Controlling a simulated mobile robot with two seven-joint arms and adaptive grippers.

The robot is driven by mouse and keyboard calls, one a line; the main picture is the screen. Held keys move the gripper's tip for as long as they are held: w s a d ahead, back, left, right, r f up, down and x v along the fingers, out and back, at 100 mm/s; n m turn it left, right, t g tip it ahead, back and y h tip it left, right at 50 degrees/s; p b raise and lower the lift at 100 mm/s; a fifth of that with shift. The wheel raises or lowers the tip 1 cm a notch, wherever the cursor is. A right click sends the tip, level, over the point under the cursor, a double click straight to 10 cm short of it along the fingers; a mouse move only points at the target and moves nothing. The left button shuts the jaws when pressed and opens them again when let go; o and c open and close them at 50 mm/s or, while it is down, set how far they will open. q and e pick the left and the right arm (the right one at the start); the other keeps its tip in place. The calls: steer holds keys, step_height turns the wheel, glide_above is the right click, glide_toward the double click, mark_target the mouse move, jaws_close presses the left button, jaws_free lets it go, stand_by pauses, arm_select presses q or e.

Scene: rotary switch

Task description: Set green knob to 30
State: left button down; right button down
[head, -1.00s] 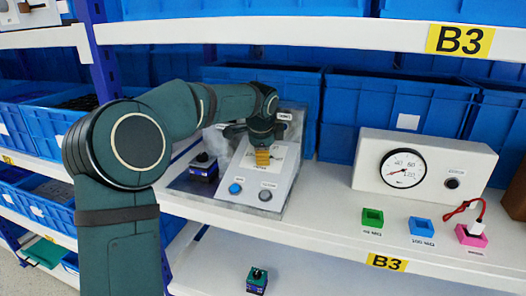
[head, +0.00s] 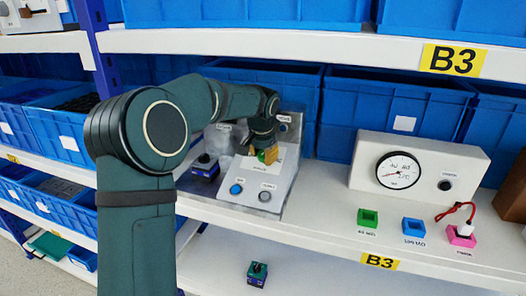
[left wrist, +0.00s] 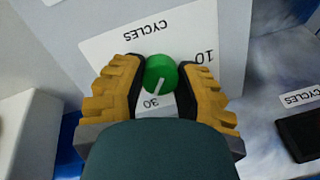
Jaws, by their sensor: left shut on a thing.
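The green knob (left wrist: 161,73) sits on the white CYCLES label (left wrist: 100,50) of the sloped panel. Its white pointer line points down and slightly left in the left wrist view, toward the printed 30; a 10 is printed to the upper right. My left gripper (left wrist: 160,80) has its yellow fingers on both sides of the knob and is shut on it. In the head view, the left gripper (head: 268,154) is over the upper part of the control box (head: 283,185), with a bit of green between the fingers. My right gripper is not in view.
A blue button (head: 236,189) and a grey button (head: 265,196) are low on the box. A white gauge box (head: 420,165) stands to the right on the shelf, with green (head: 368,217), blue (head: 413,226) and pink (head: 461,236) blocks in front. Blue bins stand behind.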

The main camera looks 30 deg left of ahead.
mark_target(263, 154)
arm_select(q)
steer(key=shift+f+n, duration=0.2)
steer(key=shift+n, duration=0.3)
steer(key=shift+s, duration=0.1)
steer(key=c, duration=0.6)
jaws_free()
steer(key=shift+o, duration=0.2)
steer(key=shift+r, duration=0.15)
steer(key=v, duration=0.4)
steer(key=shift+d+r, duration=0.1)
steer(key=shift+r, duration=0.2)
steer(key=s+d, duration=0.5)
steer(key=s, duration=0.5)
steer(key=shift+s+d, duration=0.25)
steer(key=shift+s, duration=0.15)
